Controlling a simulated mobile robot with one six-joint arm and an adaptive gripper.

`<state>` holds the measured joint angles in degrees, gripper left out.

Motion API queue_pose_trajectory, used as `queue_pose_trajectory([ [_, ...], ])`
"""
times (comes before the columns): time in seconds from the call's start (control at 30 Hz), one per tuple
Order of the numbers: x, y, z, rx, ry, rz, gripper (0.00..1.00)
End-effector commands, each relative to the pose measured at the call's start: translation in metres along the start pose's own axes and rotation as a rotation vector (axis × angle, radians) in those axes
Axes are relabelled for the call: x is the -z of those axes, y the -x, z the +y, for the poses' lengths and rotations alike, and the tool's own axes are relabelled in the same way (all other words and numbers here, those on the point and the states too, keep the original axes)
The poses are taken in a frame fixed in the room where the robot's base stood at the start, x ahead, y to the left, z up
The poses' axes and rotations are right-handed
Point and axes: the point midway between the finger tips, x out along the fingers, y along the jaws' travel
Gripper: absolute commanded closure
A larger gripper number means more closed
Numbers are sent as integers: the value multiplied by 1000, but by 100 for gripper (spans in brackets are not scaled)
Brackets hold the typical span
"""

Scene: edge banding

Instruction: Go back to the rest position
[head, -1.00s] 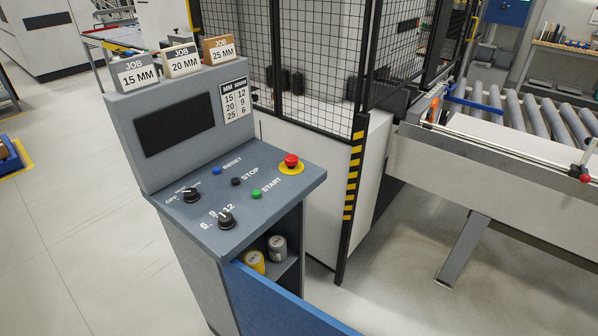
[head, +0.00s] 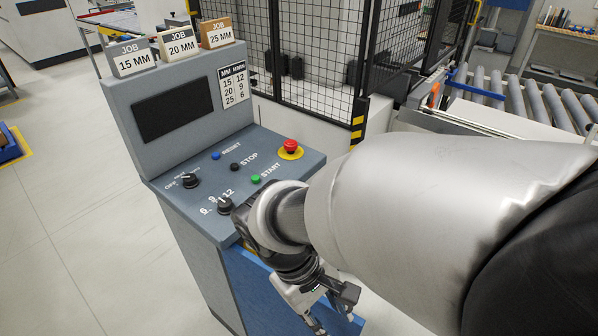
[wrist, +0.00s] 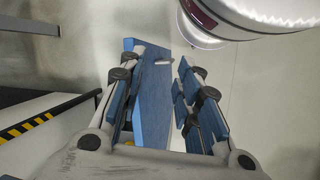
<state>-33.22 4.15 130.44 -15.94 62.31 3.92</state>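My gripper (head: 334,322) hangs at the lower middle of the head view, in front of the console and partly cut off by the frame edge. In the wrist view its two blue-padded fingers (wrist: 165,80) stand apart. A blue panel (wrist: 153,95) shows beyond the gap; I see nothing clamped. My arm crosses the right half of the head view and hides the console's lower right part. The grey control console (head: 165,165) carries a red emergency button (head: 290,146), a green START button (head: 256,179) and two black knobs.
Job blocks for 15 mm (head: 131,58), 20 mm (head: 179,43) and 25 mm (head: 216,33) stand on the console top. A mesh fence (head: 320,50) and a roller conveyor (head: 530,105) lie behind.

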Motion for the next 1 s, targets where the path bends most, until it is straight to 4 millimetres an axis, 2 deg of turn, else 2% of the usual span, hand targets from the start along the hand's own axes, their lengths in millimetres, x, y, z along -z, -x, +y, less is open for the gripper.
queue_pose_trajectory([
  [0.03,-12,9,12,34,-77,56,69],
  [0.2,-47,32,38,123,-311,237,69],
  [0.4,-86,51,56,170,-562,445,69],
  [0.5,-99,56,61,173,-650,523,69],
  [0.73,-110,62,65,170,-733,599,69],
  [1.0,-102,66,56,175,-683,608,69],
])
